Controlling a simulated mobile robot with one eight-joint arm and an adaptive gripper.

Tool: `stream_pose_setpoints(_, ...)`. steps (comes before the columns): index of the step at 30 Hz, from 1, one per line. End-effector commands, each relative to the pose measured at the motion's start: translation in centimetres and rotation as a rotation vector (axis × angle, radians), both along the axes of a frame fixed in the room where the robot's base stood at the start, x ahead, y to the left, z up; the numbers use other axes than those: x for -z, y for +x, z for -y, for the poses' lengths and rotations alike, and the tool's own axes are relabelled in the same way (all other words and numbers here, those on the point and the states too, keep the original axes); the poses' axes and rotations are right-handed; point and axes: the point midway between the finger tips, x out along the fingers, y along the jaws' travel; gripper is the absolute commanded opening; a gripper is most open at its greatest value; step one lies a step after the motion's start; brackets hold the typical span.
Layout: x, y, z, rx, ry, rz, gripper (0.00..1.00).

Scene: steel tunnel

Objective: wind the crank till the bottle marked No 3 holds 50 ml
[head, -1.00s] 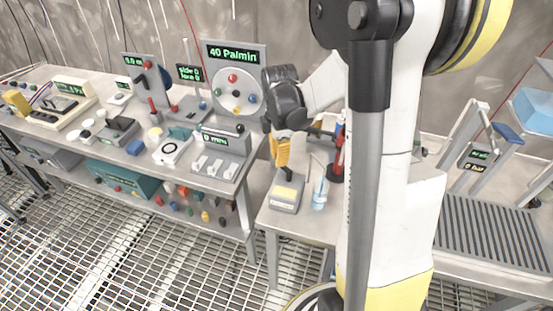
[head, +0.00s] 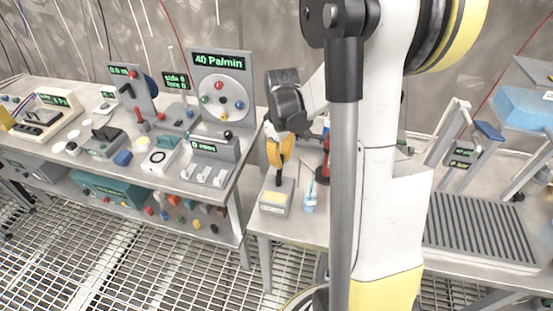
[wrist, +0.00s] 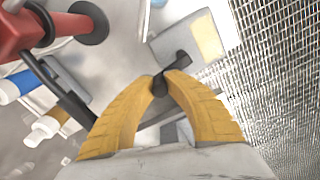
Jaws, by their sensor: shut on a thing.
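A grey crank box (head: 274,198) with a pale yellow label stands at the front of the small table. It also shows in the wrist view (wrist: 182,36). My gripper (head: 280,162) is above the box, its yellow fingers pointing down. In the wrist view my gripper (wrist: 166,82) is shut on the black crank handle (wrist: 160,86). A small light-blue bottle (head: 309,204) stands just right of the box in the head view. Bottles with blue (wrist: 10,91) and white (wrist: 34,138) parts lie at the left of the wrist view. I cannot read a number or level on any bottle.
A red stand (head: 325,165) is close right of my gripper; its red body and black disc (wrist: 86,22) show in the wrist view. A bench (head: 225,165) of instruments is at left, a ribbed grey platform (head: 480,230) at right. Grated floor (head: 130,265) lies in front.

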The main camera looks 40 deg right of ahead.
Motion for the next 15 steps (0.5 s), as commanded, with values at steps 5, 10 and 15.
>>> stream_pose_setpoints(5, 0.0, -0.6, 0.5, 0.167, 0.0, 0.0, 0.0)
stream_pose_setpoints(10, 0.0, -1.2, 0.9, 0.326, 0.0, -0.001, 0.0)
stream_pose_setpoints(15, 0.0, -1.8, 1.1, 0.47, 0.0, 0.0, 0.0)
